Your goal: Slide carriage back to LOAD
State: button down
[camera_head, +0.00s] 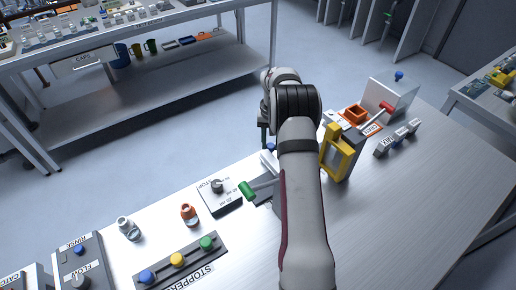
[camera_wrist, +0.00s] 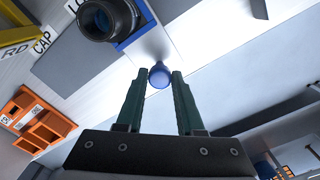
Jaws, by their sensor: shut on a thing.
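In the wrist view, my gripper (camera_wrist: 160,78) has its two green fingers on either side of a round blue knob (camera_wrist: 159,76) and is shut on it. Above left of the knob is the carriage, a blue-edged piece (camera_wrist: 143,33) carrying a dark round open vessel (camera_wrist: 104,18).
A yellow frame (camera_head: 340,152) stands close right of my arm. A green-handled lever (camera_head: 246,189) and dial box (camera_head: 219,194) stand left. The bench's right front is clear.

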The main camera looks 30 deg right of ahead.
jog(key=shift+d, duration=1.75)
jog(key=c, duration=0.5)
grip_release()
notch_tip(320, 180, up, 16)
jog(key=shift+f, duration=0.1)
